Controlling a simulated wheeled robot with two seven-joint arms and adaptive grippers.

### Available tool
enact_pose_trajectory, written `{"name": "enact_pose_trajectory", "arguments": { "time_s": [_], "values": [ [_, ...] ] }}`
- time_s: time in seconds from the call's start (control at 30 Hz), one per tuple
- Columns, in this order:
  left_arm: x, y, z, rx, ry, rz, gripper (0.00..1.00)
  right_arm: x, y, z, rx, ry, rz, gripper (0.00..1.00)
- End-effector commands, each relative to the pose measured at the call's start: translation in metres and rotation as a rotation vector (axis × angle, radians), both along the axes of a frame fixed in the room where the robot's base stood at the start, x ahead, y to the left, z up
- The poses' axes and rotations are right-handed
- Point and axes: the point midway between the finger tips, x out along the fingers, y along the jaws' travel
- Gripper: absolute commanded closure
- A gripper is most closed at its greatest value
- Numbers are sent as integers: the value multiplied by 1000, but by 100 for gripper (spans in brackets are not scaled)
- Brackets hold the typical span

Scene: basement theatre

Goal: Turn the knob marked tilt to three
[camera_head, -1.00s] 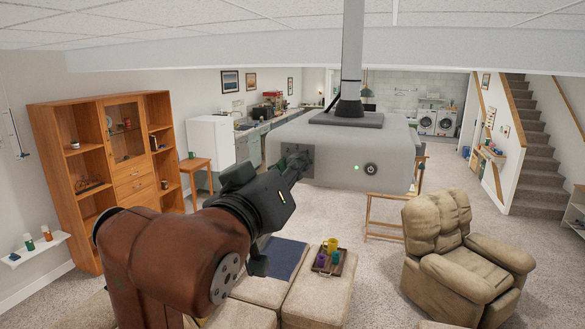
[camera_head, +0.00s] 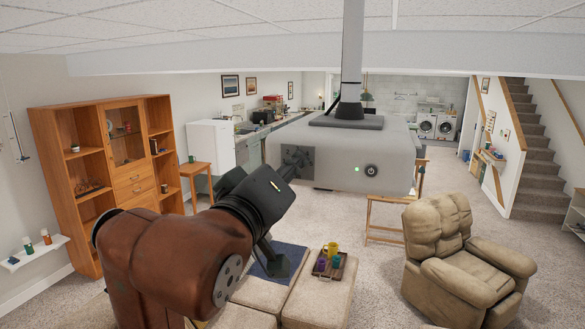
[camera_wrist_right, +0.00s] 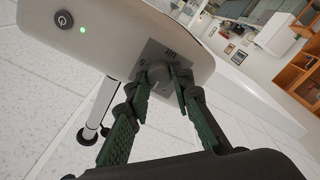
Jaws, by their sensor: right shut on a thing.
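The grey projector (camera_head: 340,150) hangs from a ceiling pole, with a dark square panel (camera_head: 308,172) on its front left. In the right wrist view the panel (camera_wrist_right: 150,53) carries a round grey knob (camera_wrist_right: 159,73), lettering that looks like "tilt" and a digit that looks like 5. My right gripper (camera_head: 295,160) reaches the panel from the lower left. In the wrist view its green fingers (camera_wrist_right: 168,80) are shut on the knob, one on each side. The knob's exact setting cannot be read. My left gripper is not in view.
A power button (camera_head: 371,170) and a green light (camera_head: 357,169) are on the projector's front. Below stand padded ottomans (camera_head: 318,295) with a tray (camera_head: 346,272) of cups. A recliner (camera_head: 455,255) is at right and a wooden cabinet (camera_head: 90,115) at left.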

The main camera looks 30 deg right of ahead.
Motion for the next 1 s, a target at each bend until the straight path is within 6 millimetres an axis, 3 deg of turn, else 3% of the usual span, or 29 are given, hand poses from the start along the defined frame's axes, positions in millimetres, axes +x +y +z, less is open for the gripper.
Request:
{"name": "enact_pose_trajectory", "arguments": {
  "time_s": [0.13,0.17,0.4,0.77,1.0],
  "values": [
    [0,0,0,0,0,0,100,0,1,-1,2,1,2,100],
    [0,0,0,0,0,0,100,0,1,-1,2,1,2,78],
    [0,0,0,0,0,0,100,0,0,0,2,0,0,62],
    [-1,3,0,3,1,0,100,-4,4,0,0,-1,1,62],
    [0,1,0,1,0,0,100,-30,36,-1,0,-2,3,62]
  ]
}}
